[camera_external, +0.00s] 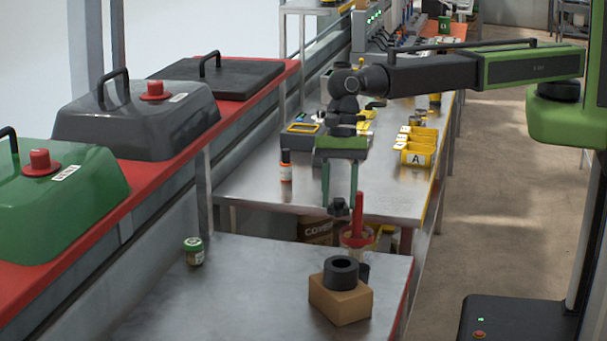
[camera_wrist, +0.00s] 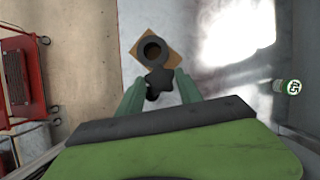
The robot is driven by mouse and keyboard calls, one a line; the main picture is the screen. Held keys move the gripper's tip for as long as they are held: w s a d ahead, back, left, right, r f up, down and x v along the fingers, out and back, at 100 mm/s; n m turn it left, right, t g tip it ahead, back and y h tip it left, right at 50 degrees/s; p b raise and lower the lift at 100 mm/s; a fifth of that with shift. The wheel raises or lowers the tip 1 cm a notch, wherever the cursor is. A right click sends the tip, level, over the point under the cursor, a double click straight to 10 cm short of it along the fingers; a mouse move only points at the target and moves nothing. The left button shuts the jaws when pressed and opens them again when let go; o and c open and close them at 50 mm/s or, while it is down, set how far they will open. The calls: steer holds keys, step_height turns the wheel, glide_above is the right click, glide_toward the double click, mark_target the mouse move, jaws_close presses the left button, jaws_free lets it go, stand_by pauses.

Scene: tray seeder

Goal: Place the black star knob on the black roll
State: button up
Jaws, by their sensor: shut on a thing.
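The black star knob (camera_external: 339,208) is between the green fingers of my gripper (camera_external: 340,200), which is shut on it. In the wrist view the star knob (camera_wrist: 159,80) shows at the tips of my gripper (camera_wrist: 158,86). The black roll (camera_external: 341,272) is a thick ring with its hole facing up, on a brown box (camera_external: 339,304) on the near metal table. The knob is above the roll, clearly apart from it. In the wrist view the roll (camera_wrist: 152,49) lies just beyond the knob, which overlaps its near edge.
The near table (camera_external: 245,290) is clear between jar and box.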

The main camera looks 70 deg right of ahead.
steer(key=a+f+b, duration=0.1)
steer(key=a, duration=0.1)
steer(key=s+a+f+b, duration=0.1)
steer(key=a+f, duration=0.1)
steer(key=s+a+f+b, duration=0.1)
steer(key=a, duration=0.1)
steer(key=shift+f, duration=0.2)
steer(key=shift+s+a+f, duration=0.1)
steer(key=shift+s+a, duration=0.1)
steer(key=shift+a, duration=0.2)
step_height(320, 180, down, 4)
steer(key=b, duration=0.4)
steer(key=shift+f, duration=0.15)
steer(key=shift+r, duration=0.25)
steer(key=shift+f, duration=0.25)
steer(key=o, duration=1.4)
steer(key=shift+r, duration=0.1)
steer(key=shift+c, duration=0.2)
